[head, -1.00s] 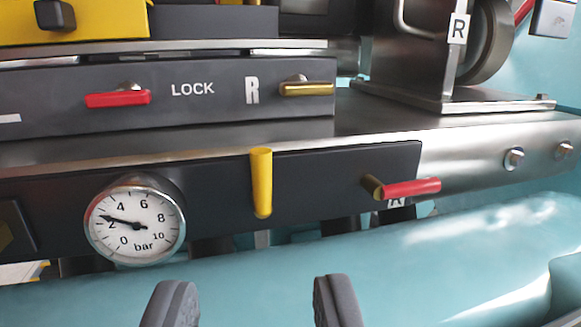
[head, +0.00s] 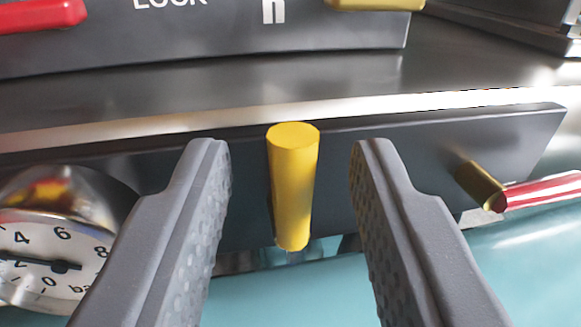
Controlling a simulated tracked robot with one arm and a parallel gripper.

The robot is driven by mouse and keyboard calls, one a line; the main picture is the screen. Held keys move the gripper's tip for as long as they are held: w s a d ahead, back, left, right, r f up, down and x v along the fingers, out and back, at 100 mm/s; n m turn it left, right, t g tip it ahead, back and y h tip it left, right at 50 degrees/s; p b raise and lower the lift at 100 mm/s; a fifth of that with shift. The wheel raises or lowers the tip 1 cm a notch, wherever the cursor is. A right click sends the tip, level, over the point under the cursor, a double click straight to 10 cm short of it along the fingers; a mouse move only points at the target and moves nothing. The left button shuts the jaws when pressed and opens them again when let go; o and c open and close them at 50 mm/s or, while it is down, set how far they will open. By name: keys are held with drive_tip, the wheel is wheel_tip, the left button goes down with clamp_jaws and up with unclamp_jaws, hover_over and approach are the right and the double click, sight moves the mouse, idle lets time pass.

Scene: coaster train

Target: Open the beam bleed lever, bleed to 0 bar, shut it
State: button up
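The yellow lever (head: 293,190) hangs straight down on the front of the dark lower panel (head: 430,155). My gripper (head: 290,165) is open, with one grey finger on each side of the yellow lever. The fingers look clear of it, with a gap on both sides and nothing held. The round pressure gauge (head: 55,240) is at the left, cut by the frame edge and partly behind the left finger. Its needle points left, at a little over 2 bar as far as I can tell.
A red-handled lever (head: 540,190) on a brass stub sticks out at the right of the same panel. Above, a dark panel marked LOCK carries a red handle (head: 45,16) and a brass handle (head: 375,4). A teal surface (head: 290,300) lies below.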

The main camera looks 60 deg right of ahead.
clamp_jaws()
drive_tip(key=m, duration=0.3)
drive_tip(key=shift+s+d+y+p, duration=0.25)
drive_tip(key=shift+s+y+p, duration=0.1)
drive_tip(key=shift+y+p, duration=0.05)
drive_tip(key=m, duration=0.2)
drive_tip(key=s+m+y, duration=0.1)
drive_tip(key=m, duration=0.1)
drive_tip(key=shift+d+f, duration=0.25)
drive_tip(key=shift+d, duration=0.15)
drive_tip(key=m, duration=0.1)
drive_tip(key=f+m+b, duration=0.1)
drive_tip(key=m, duration=0.1)
drive_tip(key=m+y+b, duration=0.1)
drive_tip(key=shift+s+d+f+m+t, duration=0.2)
drive_tip(key=shift+s+d+m+t, duration=0.1)
drive_tip(key=shift+s+d, duration=0.1)
drive_tip(key=shift+s+d+f+m+t+y+b, duration=0.1)
drive_tip(key=shift+f+m+t+y+b, duration=0.2)
drive_tip(key=shift+m+b, duration=0.6)
drive_tip(key=shift+s+d+f+m+t+y+b, duration=0.1)
drive_tip(key=shift+f+m+t+y+b, duration=0.15)
drive_tip(key=shift+m+b, duration=0.6)
drive_tip(key=shift+f+m, duration=0.15)
drive_tip(key=shift+m, duration=0.2)
